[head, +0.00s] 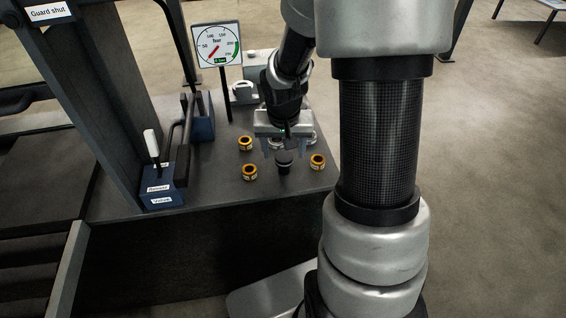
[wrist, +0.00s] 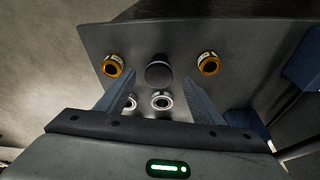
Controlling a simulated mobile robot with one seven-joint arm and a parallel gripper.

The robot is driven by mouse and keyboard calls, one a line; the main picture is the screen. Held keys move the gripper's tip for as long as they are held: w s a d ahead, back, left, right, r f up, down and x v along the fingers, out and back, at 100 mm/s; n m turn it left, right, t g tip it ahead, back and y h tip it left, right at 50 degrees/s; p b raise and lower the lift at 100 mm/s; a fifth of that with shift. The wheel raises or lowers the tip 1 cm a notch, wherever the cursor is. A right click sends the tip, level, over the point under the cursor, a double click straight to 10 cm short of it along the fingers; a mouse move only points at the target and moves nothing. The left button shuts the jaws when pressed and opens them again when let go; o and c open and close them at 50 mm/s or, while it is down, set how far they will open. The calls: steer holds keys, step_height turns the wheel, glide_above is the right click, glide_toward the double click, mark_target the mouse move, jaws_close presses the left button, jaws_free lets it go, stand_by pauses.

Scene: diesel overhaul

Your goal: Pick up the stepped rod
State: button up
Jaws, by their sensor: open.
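The stepped rod appears to be the dark upright piece (head: 284,159) with a rounded top, standing near the front edge of the dark bench top. In the wrist view its round dark top (wrist: 159,72) shows between and just beyond the fingers. My gripper (head: 282,146) points down over the bench close to the rod. Its fingers are spread, with nothing held between them. The rod's lower part is hard to make out, and I cannot tell the exact height of the fingertips against it.
Silver rings, one plain in the wrist view (wrist: 162,101), sit close by. A blue lever box (head: 163,192) and a gauge (head: 217,46) stand to the left. The bench's front edge is near.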

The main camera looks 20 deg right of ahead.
mark_target(284, 156)
steer(key=x, duration=0.5)
steer(key=shift+w+d+r+b, duration=0.1)
steer(key=shift+w+d+b, duration=0.1)
steer(key=shift+b, duration=0.15)
steer(key=shift+r, duration=0.1)
steer(key=c, duration=1.1)
